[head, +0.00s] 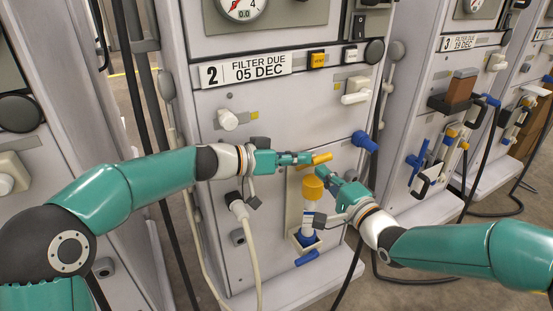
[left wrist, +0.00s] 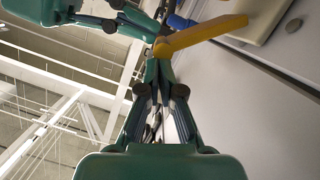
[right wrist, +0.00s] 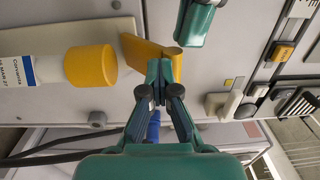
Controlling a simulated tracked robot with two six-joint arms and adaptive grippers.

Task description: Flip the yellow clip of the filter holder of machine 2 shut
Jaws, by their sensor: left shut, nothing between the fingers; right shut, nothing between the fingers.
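The yellow clip (head: 322,158) of machine 2's filter holder stands out from the panel, above the filter's yellow cap (head: 312,187). It shows as a yellow bar in the left wrist view (left wrist: 207,33) and beside the cap in the right wrist view (right wrist: 149,52). My left gripper (head: 306,158) is shut and empty, its tips at the clip's left end. My right gripper (head: 326,179) is shut and empty, just below the clip and right of the cap. In the right wrist view its fingertips (right wrist: 158,76) overlap the clip's edge; I cannot tell if they touch.
The white-labelled filter body (head: 308,222) sits below the cap in its holder. A blue knob (head: 364,142) sticks out right of the clip. A white hose (head: 246,232) hangs to the left. Machine 3 (head: 420,110) stands to the right.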

